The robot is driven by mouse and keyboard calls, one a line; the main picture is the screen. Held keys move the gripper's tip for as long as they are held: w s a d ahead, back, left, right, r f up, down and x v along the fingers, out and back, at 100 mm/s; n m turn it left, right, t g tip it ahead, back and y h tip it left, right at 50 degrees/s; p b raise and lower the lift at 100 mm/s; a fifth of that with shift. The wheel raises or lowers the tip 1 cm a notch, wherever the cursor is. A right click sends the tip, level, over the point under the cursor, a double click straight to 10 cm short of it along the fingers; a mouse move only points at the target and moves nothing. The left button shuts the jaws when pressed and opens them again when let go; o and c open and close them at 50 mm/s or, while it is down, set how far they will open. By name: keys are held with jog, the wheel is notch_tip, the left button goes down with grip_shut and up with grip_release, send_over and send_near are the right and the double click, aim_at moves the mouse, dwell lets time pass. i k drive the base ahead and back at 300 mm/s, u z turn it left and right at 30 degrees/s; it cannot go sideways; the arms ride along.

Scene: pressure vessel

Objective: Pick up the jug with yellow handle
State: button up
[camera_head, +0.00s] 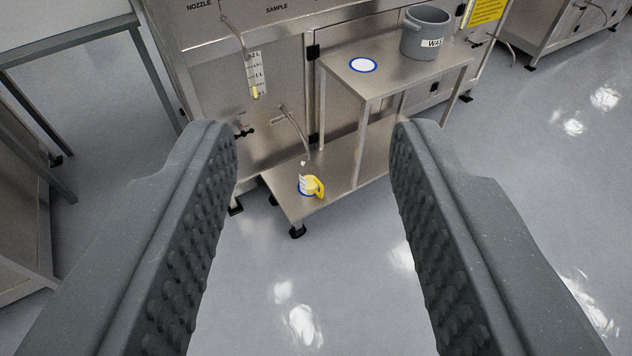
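The jug with the yellow handle (307,186) stands upright on the low steel shelf of a small stand, near the shelf's front left corner. Its body is whitish and its yellow handle faces right. A thin tube hangs down just above it. My gripper (313,145) is wide open and empty. Its two dark grey, ribbed fingers frame the left and right of the view. The jug shows between the fingers but is well beyond them, and nothing touches it.
The stand's upper shelf (400,75), right of the jug, holds a grey waste bucket (426,34) and a blue-ringed white disc (362,65). A steel cabinet (207,60) with a level gauge (256,75) stands behind. A steel table (75,50) is at left. The floor in front is clear.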

aim_at(309, 183)
jog(key=i, duration=1)
jog(key=u, duration=0.05)
